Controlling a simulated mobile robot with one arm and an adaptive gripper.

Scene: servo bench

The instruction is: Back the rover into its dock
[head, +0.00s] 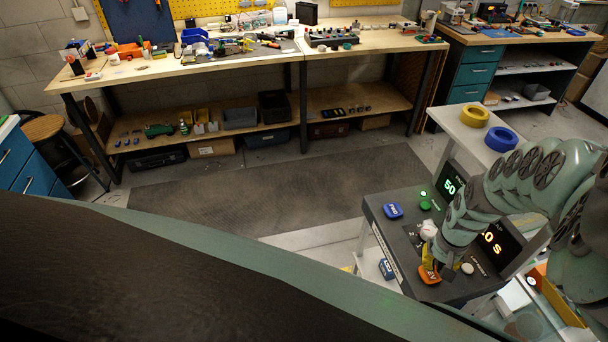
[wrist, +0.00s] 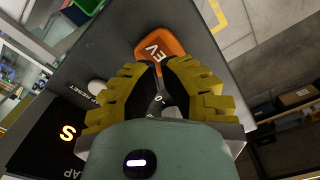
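The dark control panel (head: 408,235) holds an orange key (head: 429,276) marked REV, a blue key (head: 393,211) marked FWD and a round green button (head: 424,205). The orange key also shows in the wrist view (wrist: 165,48), just beyond my fingertips. My gripper (head: 440,268), with yellow-padded fingers, hangs low over the panel beside the orange key. Whether a finger touches the key is unclear. I cannot make out a rover or a dock.
A white knob (head: 467,268) sits right of my gripper. Lit displays (head: 449,186) stand along the panel's far side, partly hidden by my arm. A cluttered workbench (head: 340,48) stands behind a dark floor mat (head: 250,190).

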